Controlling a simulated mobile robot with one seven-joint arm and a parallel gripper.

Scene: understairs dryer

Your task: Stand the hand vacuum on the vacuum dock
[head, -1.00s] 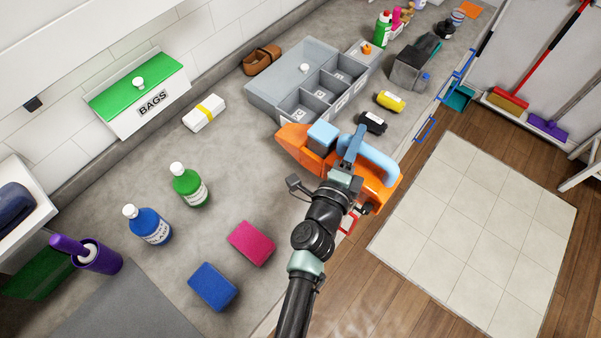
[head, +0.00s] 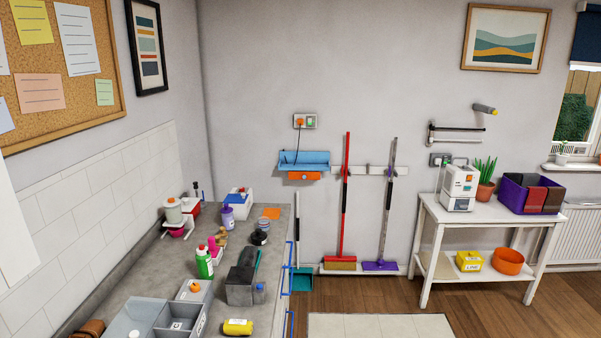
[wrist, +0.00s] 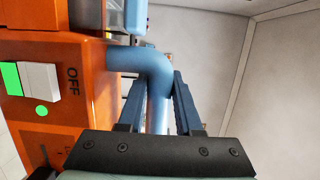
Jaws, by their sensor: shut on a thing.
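The hand vacuum (wrist: 85,105) fills the left of the wrist view. It has an orange body with a white and green switch marked OFF, and a light blue handle (wrist: 150,62). My gripper (wrist: 158,85) is shut on that handle, one finger on each side. The head view does not show my gripper or the hand vacuum now. A blue wall-mounted holder (head: 305,158) with an orange part below it and a cord up to a socket looks like the vacuum dock. It hangs on the back wall, past the counter's far end.
A red broom (head: 346,200) and a purple-headed broom (head: 388,210) hang right of the dock. The grey counter (head: 215,285) carries bottles and bins at left. A white side table (head: 480,214) stands at right. Floor before the brooms looks clear.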

